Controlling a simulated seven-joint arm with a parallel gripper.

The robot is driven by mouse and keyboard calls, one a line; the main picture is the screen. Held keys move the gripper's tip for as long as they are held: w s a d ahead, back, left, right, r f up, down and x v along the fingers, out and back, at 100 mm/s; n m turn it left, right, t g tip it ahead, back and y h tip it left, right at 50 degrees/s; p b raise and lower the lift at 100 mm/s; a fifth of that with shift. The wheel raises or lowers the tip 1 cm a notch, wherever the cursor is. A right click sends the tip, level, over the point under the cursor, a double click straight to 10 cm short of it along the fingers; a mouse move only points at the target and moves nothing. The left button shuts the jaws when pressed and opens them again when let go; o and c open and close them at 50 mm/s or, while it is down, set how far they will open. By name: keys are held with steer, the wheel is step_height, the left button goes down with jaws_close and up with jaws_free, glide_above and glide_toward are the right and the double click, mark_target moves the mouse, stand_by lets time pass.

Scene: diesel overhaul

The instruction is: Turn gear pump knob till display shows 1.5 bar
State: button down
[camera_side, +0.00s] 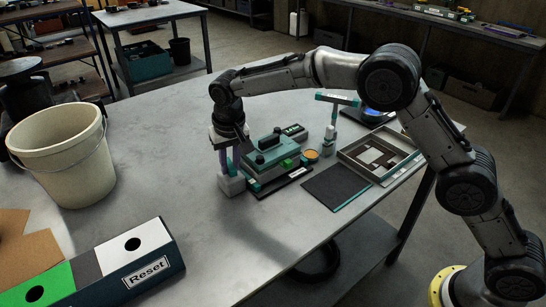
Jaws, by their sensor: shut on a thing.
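A teal unit with black parts on top (277,158), which looks like the gear pump, sits on the grey bench. A small dark panel with light marks (293,130) stands behind it and may be the display; no reading is legible. My gripper (232,172) points down at the unit's left end, by a pale block. It is shut on a small part there, which the fingers mostly hide. I cannot tell whether that part is the knob. A bright green piece (289,163) shows on the unit's front right.
A teal-topped stand (337,98), an orange-topped round cup (311,155), a dark mat (333,189) and a shallow tray (353,149) lie to the right. A cream bucket (62,160) and a "Reset" box (150,268) stand left. The bench front middle is clear.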

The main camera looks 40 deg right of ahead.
steer(key=m, duration=0.3)
steer(key=shift+a+m+h, duration=0.1)
steer(key=shift+m+h, duration=0.2)
steer(key=shift+m, duration=0.1)
steer(key=shift+w+m, duration=0.1)
steer(key=shift+m, duration=0.8)
steer(key=shift+m+g+h, duration=0.4)
steer(key=shift+m, duration=0.9)
steer(key=m, duration=0.2)
steer(key=shift+w+a+m+g, duration=0.1)
steer(key=shift+m+g, duration=0.2)
steer(key=shift+m, duration=0.1)
steer(key=c, duration=0.8)
jaws_free()
steer(key=shift+o, duration=0.2)
steer(key=shift+r, duration=0.1)
